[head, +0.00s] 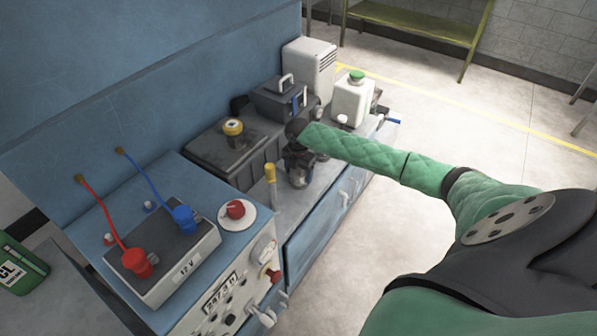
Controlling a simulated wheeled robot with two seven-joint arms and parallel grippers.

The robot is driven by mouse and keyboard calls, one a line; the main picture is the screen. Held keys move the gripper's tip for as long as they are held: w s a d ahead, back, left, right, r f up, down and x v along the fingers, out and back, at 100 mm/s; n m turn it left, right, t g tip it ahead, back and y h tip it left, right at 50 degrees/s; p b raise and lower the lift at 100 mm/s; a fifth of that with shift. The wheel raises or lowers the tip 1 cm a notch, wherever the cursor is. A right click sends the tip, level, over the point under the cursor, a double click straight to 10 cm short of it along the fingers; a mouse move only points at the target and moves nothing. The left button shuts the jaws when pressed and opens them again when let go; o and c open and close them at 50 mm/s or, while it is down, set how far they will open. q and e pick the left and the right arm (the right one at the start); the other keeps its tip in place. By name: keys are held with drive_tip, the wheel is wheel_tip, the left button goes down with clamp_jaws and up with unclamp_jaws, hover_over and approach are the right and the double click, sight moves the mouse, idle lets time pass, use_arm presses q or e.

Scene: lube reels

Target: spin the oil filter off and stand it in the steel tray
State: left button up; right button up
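My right arm reaches in from the right in a green quilted sleeve. My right gripper (299,172) points down over the grey bench top, at the front edge of the work area. It is dark and small here, and I cannot tell whether its fingers are open or shut, or whether a dark rounded thing at its tips is part of it. A short cylinder with a yellow top (232,129) stands on a dark grey box; I cannot tell whether it is the oil filter. I cannot make out the steel tray for certain. My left gripper is not in view.
A yellow-handled lever (270,175) stands left of my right gripper. Behind are a black case (275,104), a white jug with a green cap (353,99) and a white ribbed canister (309,66). A 12 V battery (163,262) with red and blue clamps sits at front left.

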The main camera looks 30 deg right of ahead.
drive_tip(key=c, duration=0.9)
drive_tip(key=shift+o, duration=0.2)
drive_tip(key=n, duration=0.3)
drive_tip(key=shift+d, duration=0.1)
drive_tip(key=shift+s+n, duration=0.1)
drive_tip(key=shift+n, duration=1)
drive_tip(key=n, duration=0.2)
drive_tip(key=shift+n, duration=0.4)
drive_tip(key=shift+s+d+n, duration=0.1)
drive_tip(key=shift+n, duration=1.1)
drive_tip(key=shift+f+n, duration=0.1)
drive_tip(key=shift+n, duration=0.5)
drive_tip(key=n, duration=0.4)
drive_tip(key=shift+d, duration=0.1)
